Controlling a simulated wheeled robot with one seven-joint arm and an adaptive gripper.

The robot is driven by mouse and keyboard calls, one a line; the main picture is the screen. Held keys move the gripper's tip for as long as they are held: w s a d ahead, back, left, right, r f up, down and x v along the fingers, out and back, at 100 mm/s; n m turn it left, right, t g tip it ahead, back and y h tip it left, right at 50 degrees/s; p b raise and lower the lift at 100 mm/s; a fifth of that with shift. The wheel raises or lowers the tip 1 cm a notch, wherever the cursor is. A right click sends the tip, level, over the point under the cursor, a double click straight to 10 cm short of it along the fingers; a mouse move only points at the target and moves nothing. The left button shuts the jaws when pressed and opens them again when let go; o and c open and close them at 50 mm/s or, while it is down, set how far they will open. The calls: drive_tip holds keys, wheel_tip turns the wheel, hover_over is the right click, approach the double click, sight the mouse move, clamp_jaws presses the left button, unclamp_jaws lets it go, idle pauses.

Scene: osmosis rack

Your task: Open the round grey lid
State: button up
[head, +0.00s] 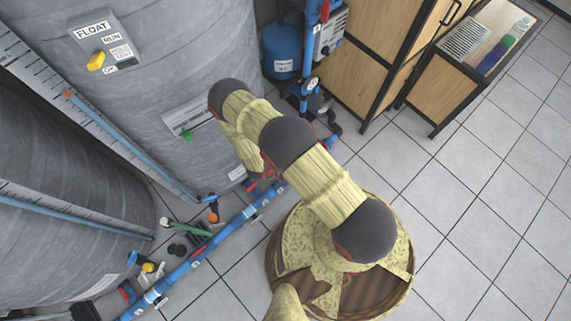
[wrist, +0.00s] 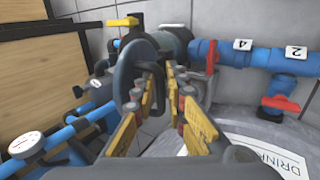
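A round dark grey disc (wrist: 129,78), which looks like the grey lid, stands steeply tilted in the wrist view, just left of the middle. My gripper (wrist: 160,76) reaches forward with its yellow and dark fingers apart and a narrow gap between them. The disc is by the left finger and partly overlapped by it; I cannot tell whether they touch. I see nothing held between the fingers. In the head view my arm hides the gripper, and I cannot make out the lid there.
Blue pipes with red valve handles (wrist: 278,104) and a gauge (wrist: 25,144) flank the gripper. A grey surface with a white label (wrist: 270,158) lies at lower right. Large grey tanks (head: 175,80) stand left, wooden cabinets (head: 365,55) behind. Tiled floor (head: 480,190) at right is clear.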

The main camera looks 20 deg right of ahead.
drive_tip(key=o, duration=0.3)
drive_tip(key=shift+w, duration=0.2)
drive_tip(key=shift+a+r, duration=0.1)
drive_tip(key=v, duration=1.1)
drive_tip(key=shift+s+a+r, duration=0.15)
drive_tip(key=shift+a+r, duration=0.05)
drive_tip(key=shift+r, duration=0.15)
drive_tip(key=shift+c, duration=0.2)
